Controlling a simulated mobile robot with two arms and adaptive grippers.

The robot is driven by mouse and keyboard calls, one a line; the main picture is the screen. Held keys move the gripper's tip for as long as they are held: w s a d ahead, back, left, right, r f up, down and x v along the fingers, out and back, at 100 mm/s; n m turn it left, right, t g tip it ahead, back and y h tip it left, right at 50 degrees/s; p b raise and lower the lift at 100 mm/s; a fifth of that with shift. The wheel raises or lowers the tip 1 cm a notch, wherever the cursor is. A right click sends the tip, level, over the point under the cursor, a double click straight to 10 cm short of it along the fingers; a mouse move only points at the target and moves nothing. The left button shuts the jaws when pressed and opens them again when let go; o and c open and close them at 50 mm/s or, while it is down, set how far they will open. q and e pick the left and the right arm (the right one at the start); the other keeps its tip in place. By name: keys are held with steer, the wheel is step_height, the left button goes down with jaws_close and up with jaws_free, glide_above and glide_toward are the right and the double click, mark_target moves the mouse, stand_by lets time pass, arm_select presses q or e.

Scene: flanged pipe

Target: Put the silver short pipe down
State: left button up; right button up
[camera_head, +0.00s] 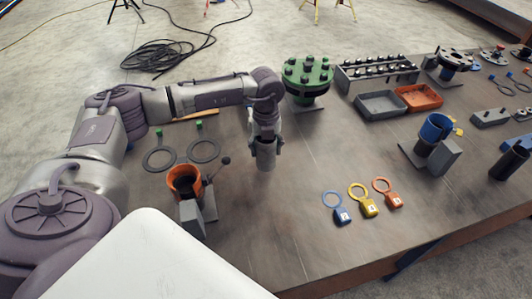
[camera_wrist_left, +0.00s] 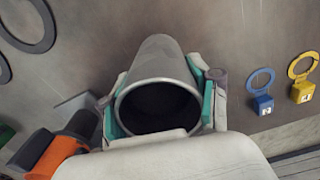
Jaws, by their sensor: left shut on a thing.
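My left gripper (camera_head: 265,142) points down over the middle of the table and is shut on the silver short pipe (camera_head: 265,158). The pipe hangs upright between the fingers, and I cannot tell whether its lower end touches the table. In the left wrist view the pipe (camera_wrist_left: 158,90) shows its open, dark end toward the camera, with the teal-lined fingers of the left gripper (camera_wrist_left: 162,108) on both sides of it. My right gripper is not in view.
An orange pipe holder (camera_head: 186,181) stands left of the pipe, and a green flange (camera_head: 307,78) behind it. Two dark rings (camera_head: 203,150) lie to the left. Blue, yellow and orange tags (camera_head: 362,203) lie at front right. Bare table (camera_head: 290,175) lies between.

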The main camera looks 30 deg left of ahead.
mark_target(266, 156)
arm_select(q)
step_height(266, 156, down, 3)
steer(key=shift+f+p, duration=0.2)
steer(key=shift+p, duration=0.35)
steer(key=shift+f, duration=0.1)
steer(key=shift+f, duration=0.1)
steer(key=o, duration=1.5)
step_height(266, 156, up, 11)
steer(key=b, duration=0.3)
steer(key=shift+r, duration=0.65)
